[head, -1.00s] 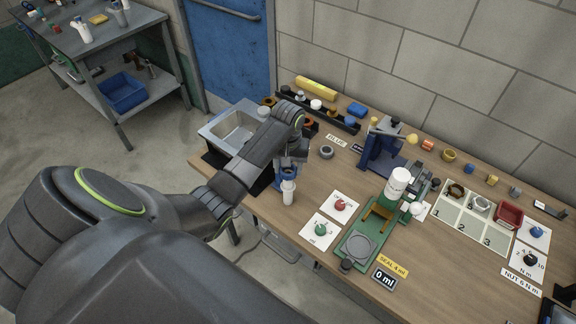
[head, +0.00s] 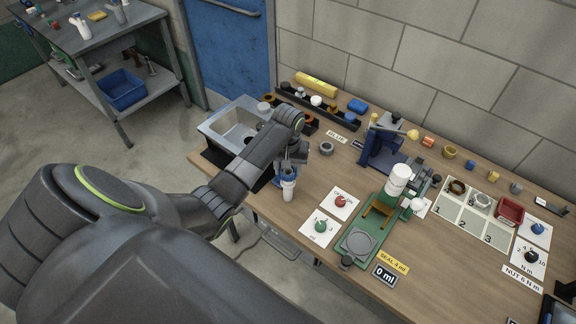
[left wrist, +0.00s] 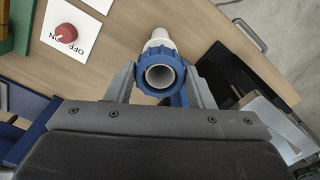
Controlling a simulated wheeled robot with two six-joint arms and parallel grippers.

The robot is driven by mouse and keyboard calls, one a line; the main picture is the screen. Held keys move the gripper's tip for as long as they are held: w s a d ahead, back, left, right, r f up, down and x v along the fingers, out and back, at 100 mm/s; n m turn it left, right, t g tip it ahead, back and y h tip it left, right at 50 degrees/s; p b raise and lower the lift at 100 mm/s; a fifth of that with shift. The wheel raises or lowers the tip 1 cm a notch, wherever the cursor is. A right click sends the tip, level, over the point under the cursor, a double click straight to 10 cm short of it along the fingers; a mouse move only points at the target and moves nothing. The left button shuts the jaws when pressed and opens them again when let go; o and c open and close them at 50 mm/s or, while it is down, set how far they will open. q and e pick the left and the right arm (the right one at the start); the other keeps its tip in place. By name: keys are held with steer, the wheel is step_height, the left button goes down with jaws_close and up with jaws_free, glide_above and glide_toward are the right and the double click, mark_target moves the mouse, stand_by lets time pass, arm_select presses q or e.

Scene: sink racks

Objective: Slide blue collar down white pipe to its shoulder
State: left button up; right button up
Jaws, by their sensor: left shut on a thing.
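The white pipe (head: 288,193) stands near the front left edge of the bench, below my left gripper (head: 289,172). The blue collar (left wrist: 160,91) is around the pipe in the left wrist view, and the pipe's open round end shows inside it. My left gripper (left wrist: 160,82) is shut on the blue collar, with one grey finger on each side. In the head view the collar (head: 288,178) is small and partly hidden by the gripper. I cannot tell whether it touches the pipe's shoulder. My right gripper is not in view.
A sink (head: 236,125) lies left of the pipe. A grey ring (head: 326,148) and a blue stand (head: 381,147) are to its right. A green fixture (head: 372,228) and a card with a red knob (head: 340,201) lie further right. Bare bench lies between.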

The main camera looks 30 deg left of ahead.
arm_select(q)
steer(key=shift+f+b, duration=0.5)
steer(key=shift+f, duration=1.15)
steer(key=o, duration=1)
